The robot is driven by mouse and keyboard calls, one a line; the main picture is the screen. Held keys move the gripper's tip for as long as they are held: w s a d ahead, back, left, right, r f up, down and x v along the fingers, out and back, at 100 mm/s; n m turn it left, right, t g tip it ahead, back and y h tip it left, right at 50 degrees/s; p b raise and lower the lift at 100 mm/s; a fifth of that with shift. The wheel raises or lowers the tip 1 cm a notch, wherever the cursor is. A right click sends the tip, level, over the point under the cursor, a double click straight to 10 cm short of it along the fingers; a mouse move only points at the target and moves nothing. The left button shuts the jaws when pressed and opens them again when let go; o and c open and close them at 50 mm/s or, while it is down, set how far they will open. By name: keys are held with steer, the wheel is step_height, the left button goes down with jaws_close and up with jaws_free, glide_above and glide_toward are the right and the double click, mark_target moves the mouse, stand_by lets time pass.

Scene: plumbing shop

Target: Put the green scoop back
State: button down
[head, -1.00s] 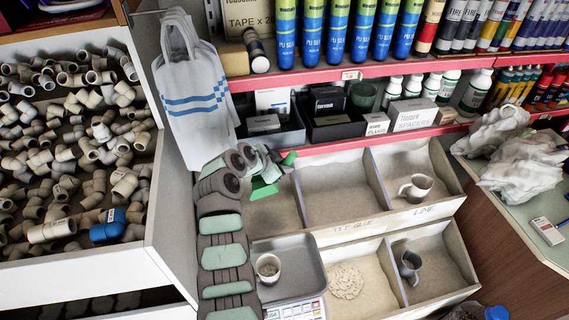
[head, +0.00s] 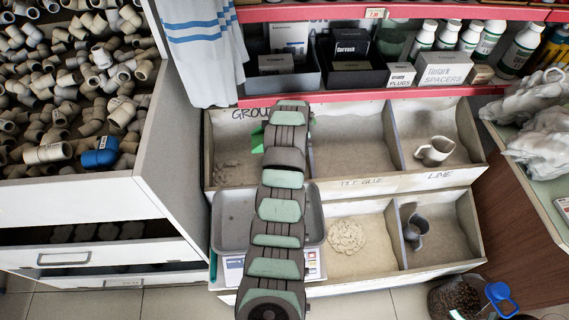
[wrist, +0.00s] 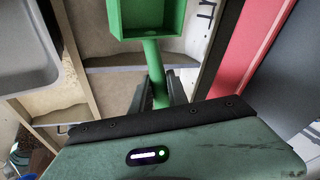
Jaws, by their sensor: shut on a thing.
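The green scoop shows in the wrist view (wrist: 150,30), its square cup in front of my gripper. My gripper (wrist: 160,95) is shut on the scoop's handle. In the head view only a small part of the green scoop (head: 257,138) shows left of my arm, which hides the gripper. The scoop is over the upper left bin (head: 208,155), whose label starts "GROU". Some crumbly material lies in that bin. I cannot tell the scoop's height above it.
A scale tray (head: 232,222) is partly under my arm. A red shelf edge (head: 400,92) runs above.

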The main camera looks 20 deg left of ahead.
step_height(320, 180, down, 17)
steer(key=b, duration=0.5)
steer(key=shift+a+f, duration=0.1)
